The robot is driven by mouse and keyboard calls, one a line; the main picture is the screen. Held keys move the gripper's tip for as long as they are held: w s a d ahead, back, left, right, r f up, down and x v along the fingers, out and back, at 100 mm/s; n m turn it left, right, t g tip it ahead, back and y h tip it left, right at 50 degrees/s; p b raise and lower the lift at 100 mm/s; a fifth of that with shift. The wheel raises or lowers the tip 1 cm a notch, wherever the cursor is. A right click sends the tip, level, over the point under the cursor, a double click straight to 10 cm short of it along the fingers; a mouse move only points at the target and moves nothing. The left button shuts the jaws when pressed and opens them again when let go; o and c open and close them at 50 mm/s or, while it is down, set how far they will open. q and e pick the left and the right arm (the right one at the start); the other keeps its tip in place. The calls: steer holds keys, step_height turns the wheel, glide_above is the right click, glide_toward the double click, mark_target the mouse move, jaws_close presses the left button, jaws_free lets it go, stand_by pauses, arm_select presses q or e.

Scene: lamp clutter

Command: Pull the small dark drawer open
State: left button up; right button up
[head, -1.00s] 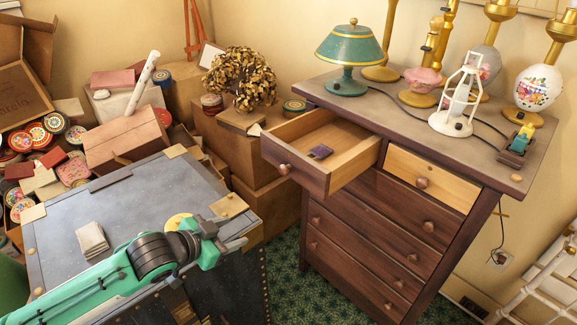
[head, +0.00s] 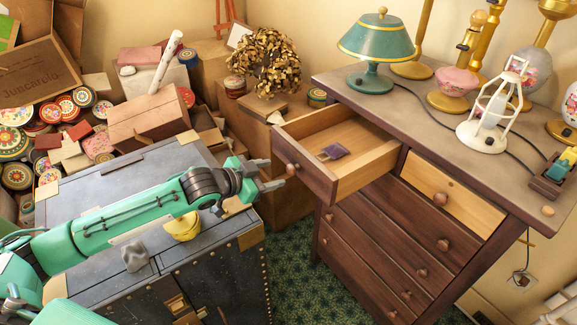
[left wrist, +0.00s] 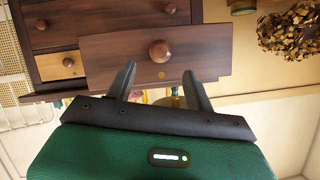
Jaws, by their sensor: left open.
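The small dark drawer (head: 303,172) is the top left drawer of the brown dresser. It stands pulled well out, with its pale inside showing and a small purple item (head: 333,152) in it. Its round wooden knob (head: 291,170) is on the dark front. My left gripper (head: 279,175) is at the knob in the head view, fingers pointing at the drawer front. In the left wrist view my left gripper (left wrist: 158,84) has its fingers apart, with the knob (left wrist: 160,51) beyond the gap between the tips. Contact cannot be told. My right gripper is out of view.
Beside the dark drawer is a shut pale drawer (head: 450,198). A teal lamp (head: 376,50), a white lamp frame (head: 490,115) and other lamps stand on the dresser top (head: 425,105). A grey trunk (head: 110,205) lies under my left arm; boxes and tins crowd the left.

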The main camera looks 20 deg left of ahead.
mark_target(289, 170)
arm_select(q)
steer(key=x, duration=0.2)
steer(key=shift+w+d+p, duration=0.25)
steer(key=shift+w+p, duration=0.05)
steer(key=shift+p, duration=0.1)
steer(key=x, duration=0.3)
steer(key=shift+w+d+f+p, duration=0.1)
steer(key=shift+w+f+p, duration=0.05)
steer(key=shift+p, duration=0.25)
steer(key=shift+w+d+f, duration=0.15)
steer(key=shift+w+d, duration=0.05)
steer(key=shift+w, duration=0.1)
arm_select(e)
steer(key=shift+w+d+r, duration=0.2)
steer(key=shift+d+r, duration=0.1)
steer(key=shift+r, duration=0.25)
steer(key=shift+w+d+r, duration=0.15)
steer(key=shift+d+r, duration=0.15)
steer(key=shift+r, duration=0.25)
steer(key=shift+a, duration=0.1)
